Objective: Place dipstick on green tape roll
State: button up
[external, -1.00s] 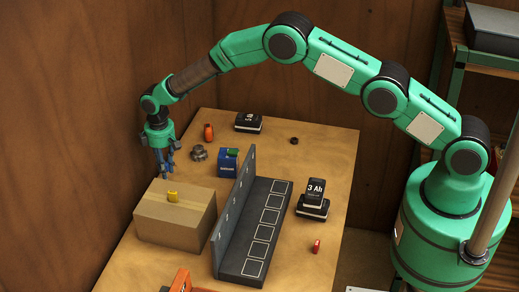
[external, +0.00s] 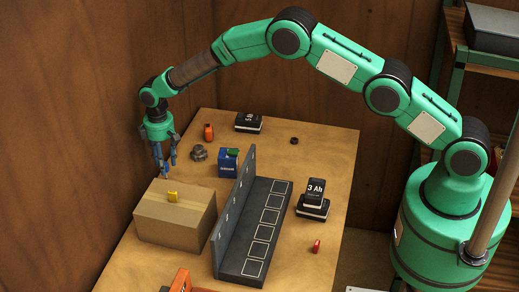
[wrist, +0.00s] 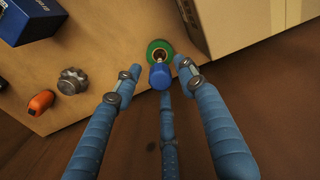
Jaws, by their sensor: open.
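The green tape roll (wrist: 160,46) shows as a green ring near the table edge in the wrist view. A bright blue knob (wrist: 160,76), apparently the top of the dipstick, overlaps the ring's near side. It looks upright at the roll, though how it sits is partly hidden. My gripper (wrist: 158,72) has its blue fingers spread around the knob, apart from it. In the external view my gripper (external: 166,165) points down just behind the cardboard box, which hides the roll.
The cardboard box (external: 174,220) stands close beside my gripper, with a yellow item (external: 173,196) on top. A metal gear-like part (external: 198,153), an orange bottle (external: 208,132) and a blue box (external: 228,166) stand nearby. A dark angled rack (external: 256,245) runs along the table.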

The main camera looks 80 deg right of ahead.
notch_tip(320, 180, up, 9)
jog(key=shift+r+b, duration=0.15)
jog(key=shift+b, duration=0.3)
jog(key=shift+r, duration=0.1)
dwell(0.5)
jog(key=s+a+r, duration=0.1)
jog(key=s+r, duration=0.2)
jog(key=r, duration=0.4)
jog(key=s+a+r+t, duration=0.1)
jog(key=s+r, duration=0.2)
jog(key=r, duration=0.3)
jog(key=s+a+r, duration=0.1)
jog(key=s+r, duration=0.3)
jog(key=r, duration=0.3)
jog(key=s+a+r+m+t, duration=0.1)
jog(key=s+a+r+t, duration=0.15)
jog(key=s+r, duration=1.35)
jog(key=s+a+r+m, duration=0.1)
jog(key=s+r, duration=0.1)
jog(key=s, duration=0.7)
jog(key=s+a+r, duration=0.2)
jog(key=s, duration=0.8)
jog(key=s+f+t, duration=0.1)
jog(key=s+f, duration=0.1)
jog(key=s, duration=0.7)
jog(key=s+a+f+m+t, duration=0.1)
jog(key=s+f, duration=0.2)
jog(key=s, duration=0.6)
jog(key=shift+s, duration=0.35)
